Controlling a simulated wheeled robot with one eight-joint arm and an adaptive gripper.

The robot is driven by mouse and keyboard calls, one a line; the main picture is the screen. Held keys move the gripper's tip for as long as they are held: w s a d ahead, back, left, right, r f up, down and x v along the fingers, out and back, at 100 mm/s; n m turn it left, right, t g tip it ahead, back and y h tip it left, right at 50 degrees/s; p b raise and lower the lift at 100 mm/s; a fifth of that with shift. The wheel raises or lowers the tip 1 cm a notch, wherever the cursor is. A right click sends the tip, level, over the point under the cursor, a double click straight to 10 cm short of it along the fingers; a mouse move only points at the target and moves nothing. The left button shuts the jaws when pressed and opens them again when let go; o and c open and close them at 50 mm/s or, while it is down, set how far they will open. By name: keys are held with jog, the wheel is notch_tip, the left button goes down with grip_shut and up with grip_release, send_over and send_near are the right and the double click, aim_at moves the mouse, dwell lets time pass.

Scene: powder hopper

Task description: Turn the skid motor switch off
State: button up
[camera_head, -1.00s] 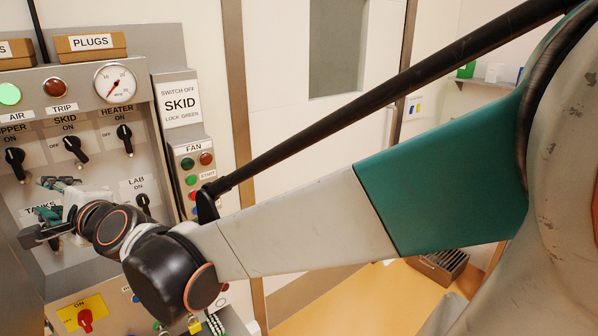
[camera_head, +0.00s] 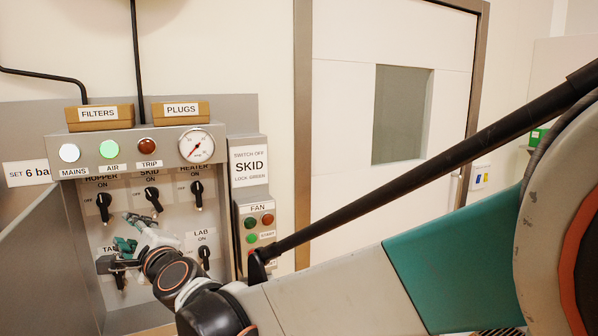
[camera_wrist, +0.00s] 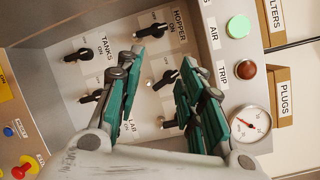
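The skid motor switch (camera_head: 152,198) is a black rotary knob in the panel's top row, under the SKID label with ON above it. It sits between the hopper switch (camera_head: 103,207) and the heater switch (camera_head: 196,194). Its exact setting is hard to read. My gripper (camera_head: 127,232) is just below and left of it in the head view. In the wrist view, which is turned sideways, my gripper (camera_wrist: 168,48) has its teal fingers apart and empty. The skid knob (camera_wrist: 165,79) shows between them; contact cannot be seen.
The lab switch (camera_head: 204,257) and tanks switch (camera_wrist: 78,55) are in the lower row. A pressure gauge (camera_head: 196,146) and lamps sit above. A sign (camera_head: 249,166) reads switch off skid, lock green. The fan box (camera_head: 257,222) is at right. A side wall (camera_head: 40,270) bounds the left.

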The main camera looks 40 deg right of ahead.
aim_at(152, 198)
jog(key=w+d+m+h+p, duration=0.2)
jog(key=w+d+m, duration=0.1)
jog(key=w, duration=0.4)
jog(key=w+d+m+h+p, duration=0.1)
jog(key=w+d+m+h, duration=0.1)
jog(key=w+m, duration=0.3)
jog(key=w+d+f+m+h+p, duration=0.1)
jog(key=w+d+m, duration=0.3)
jog(key=w, duration=0.7)
jog(key=shift+d+g+h+p, duration=0.4)
jog(key=shift+d+h+p, duration=0.15)
jog(key=shift+h+p, duration=0.3)
jog(key=c, duration=0.7)
